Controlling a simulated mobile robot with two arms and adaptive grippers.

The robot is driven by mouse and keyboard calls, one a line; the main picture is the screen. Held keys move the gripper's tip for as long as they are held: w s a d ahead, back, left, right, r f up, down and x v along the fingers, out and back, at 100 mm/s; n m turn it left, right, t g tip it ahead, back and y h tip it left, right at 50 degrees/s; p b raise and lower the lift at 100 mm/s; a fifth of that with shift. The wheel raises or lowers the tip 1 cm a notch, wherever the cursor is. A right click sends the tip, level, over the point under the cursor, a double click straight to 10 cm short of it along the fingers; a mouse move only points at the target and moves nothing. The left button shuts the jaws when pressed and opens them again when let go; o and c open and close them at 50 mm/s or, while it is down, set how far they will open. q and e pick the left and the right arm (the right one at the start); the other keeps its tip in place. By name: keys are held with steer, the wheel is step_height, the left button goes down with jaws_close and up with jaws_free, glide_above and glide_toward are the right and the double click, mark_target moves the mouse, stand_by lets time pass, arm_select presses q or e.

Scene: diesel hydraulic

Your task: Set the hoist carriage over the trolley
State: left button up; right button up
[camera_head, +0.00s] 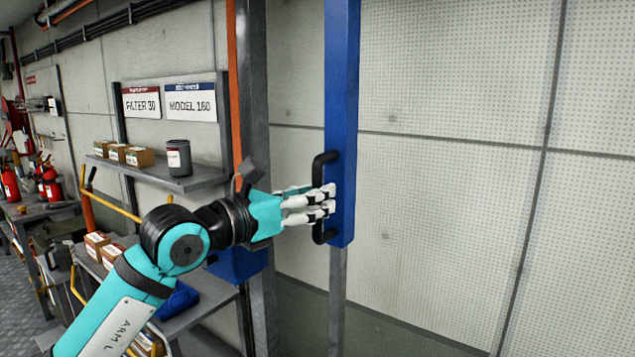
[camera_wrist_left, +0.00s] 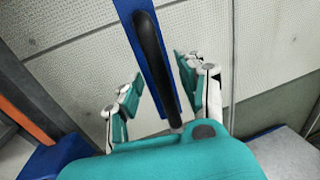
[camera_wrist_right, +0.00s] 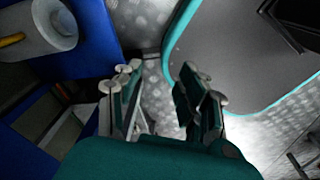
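A blue upright bar (camera_head: 342,90), which looks like part of the hoist carriage, hangs in front of the pale wall in the head view. A black handle (camera_head: 318,168) is fixed to its left side. My left gripper (camera_head: 325,198) is at the handle. In the left wrist view, the black handle (camera_wrist_left: 148,48) runs between the parted fingers of my left gripper (camera_wrist_left: 157,88), with a gap on both sides. My right gripper (camera_wrist_right: 158,85) is open and empty in the right wrist view. I cannot make out the trolley in any view.
A grey shelf (camera_head: 150,172) with small boxes and a dark can (camera_head: 179,158) stands left of a grey post (camera_head: 252,90). A blue bin (camera_head: 178,300) sits on a lower shelf. Free space lies right of the bar. A pale cylinder (camera_wrist_right: 52,27) is near my right gripper.

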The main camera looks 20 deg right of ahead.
arm_select(q)
steer(key=shift+x, duration=0.8)
steer(key=shift+c, duration=0.5)
jaws_close()
steer(key=shift+d+f, duration=0.15)
steer(key=shift+d, duration=0.1)
